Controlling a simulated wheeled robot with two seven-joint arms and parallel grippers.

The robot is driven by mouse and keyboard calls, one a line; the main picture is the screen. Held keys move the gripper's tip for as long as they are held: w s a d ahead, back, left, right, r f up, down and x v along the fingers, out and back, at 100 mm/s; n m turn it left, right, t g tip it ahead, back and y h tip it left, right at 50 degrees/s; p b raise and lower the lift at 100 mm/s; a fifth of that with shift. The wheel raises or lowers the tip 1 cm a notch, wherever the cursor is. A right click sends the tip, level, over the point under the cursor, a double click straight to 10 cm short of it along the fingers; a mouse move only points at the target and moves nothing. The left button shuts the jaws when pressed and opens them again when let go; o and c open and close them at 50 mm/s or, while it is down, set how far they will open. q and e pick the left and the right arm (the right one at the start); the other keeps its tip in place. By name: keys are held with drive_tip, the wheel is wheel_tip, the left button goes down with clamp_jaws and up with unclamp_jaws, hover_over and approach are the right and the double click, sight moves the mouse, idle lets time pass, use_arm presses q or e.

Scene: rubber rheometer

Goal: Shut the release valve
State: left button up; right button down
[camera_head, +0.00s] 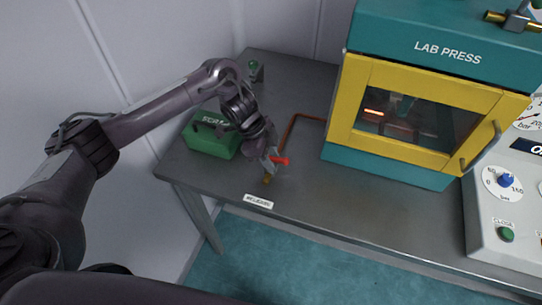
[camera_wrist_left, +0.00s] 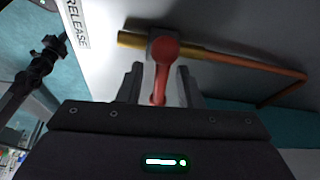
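The release valve has a red lever (camera_head: 281,161) on a brass body (camera_head: 267,179) near the front edge of the table, behind the RELEASE label (camera_head: 258,201). In the left wrist view the red lever (camera_wrist_left: 163,70) points toward my gripper, across the line of the copper pipe (camera_wrist_left: 255,68). My left gripper (camera_head: 273,160) is at the lever. In the wrist view its two fingers (camera_wrist_left: 160,88) are apart, one on each side of the lever, with gaps visible. A dark jointed arm (camera_wrist_left: 38,75), seemingly my right, shows at the left there; its gripper is unclear.
A green box (camera_head: 212,137) stands on the table left of my left gripper. The lab press (camera_head: 342,95) with its yellow-framed door stands to the right, and a grey control panel (camera_head: 500,225) is at the far right. The table front (camera_head: 340,205) between valve and panel is clear.

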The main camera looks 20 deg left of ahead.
use_arm(q)
clamp_jaws()
drive_tip(key=shift+m+b, duration=0.35)
drive_tip(key=shift+m, duration=0.15)
drive_tip(key=shift+m+g, duration=0.3)
unclamp_jaws()
drive_tip(key=shift+r, duration=0.1)
